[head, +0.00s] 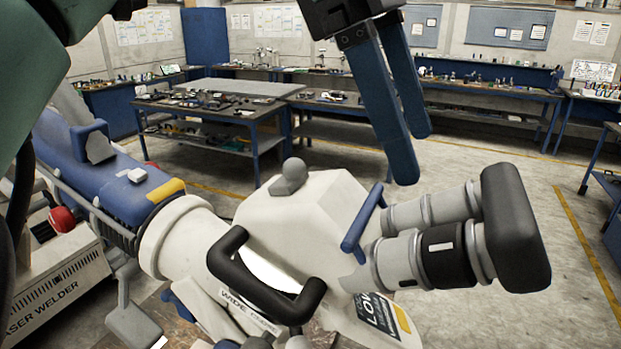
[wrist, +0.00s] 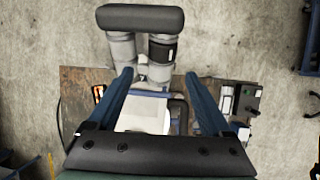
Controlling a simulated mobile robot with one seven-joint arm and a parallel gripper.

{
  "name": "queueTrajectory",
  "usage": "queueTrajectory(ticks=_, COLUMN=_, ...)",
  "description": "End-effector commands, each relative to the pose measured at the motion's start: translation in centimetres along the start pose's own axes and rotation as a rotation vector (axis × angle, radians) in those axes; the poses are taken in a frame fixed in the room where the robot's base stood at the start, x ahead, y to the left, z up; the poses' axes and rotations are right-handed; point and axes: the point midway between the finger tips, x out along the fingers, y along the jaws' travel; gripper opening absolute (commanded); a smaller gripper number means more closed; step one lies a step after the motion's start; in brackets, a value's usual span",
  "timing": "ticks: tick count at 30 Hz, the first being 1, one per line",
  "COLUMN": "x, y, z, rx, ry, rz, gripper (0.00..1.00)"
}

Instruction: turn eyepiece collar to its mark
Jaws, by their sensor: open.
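The microscope's white head (head: 315,205) has two grey eyepiece tubes pointing right. The near tube carries a black eyepiece collar (head: 440,262) with a white line on it. The collar also shows in the wrist view (wrist: 162,52), on the right-hand tube. A dark eyecup piece (head: 515,228) caps both tubes. My gripper (head: 411,160) has blue fingers pointing down above the head and tubes, empty and apart from the collar. In the wrist view the open fingers (wrist: 158,75) spread wide, with the collar beyond their tips. I cannot tell whether the white line meets a matching mark.
A black handle (head: 262,285) and a blue bar (head: 362,220) stick out from the microscope head. A round grey knob (head: 290,176) stands on top. A laser welder (head: 62,285) is at the left. Open floor (head: 545,190) lies right of the eyepieces; workbenches stand behind.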

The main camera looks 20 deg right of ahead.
Motion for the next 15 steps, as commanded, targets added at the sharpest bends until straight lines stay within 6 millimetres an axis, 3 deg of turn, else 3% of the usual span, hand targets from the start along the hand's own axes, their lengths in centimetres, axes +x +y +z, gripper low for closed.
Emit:
queueTrajectory(ticks=5, x=1.1, y=-0.3, z=-0.4, rx=0.000, ry=0.014, rz=-0.017, gripper=0.83)
queueTrajectory(ticks=15, x=6.8, y=-0.4, z=-0.3, rx=0.001, ry=0.011, rz=-0.015, gripper=0.83)
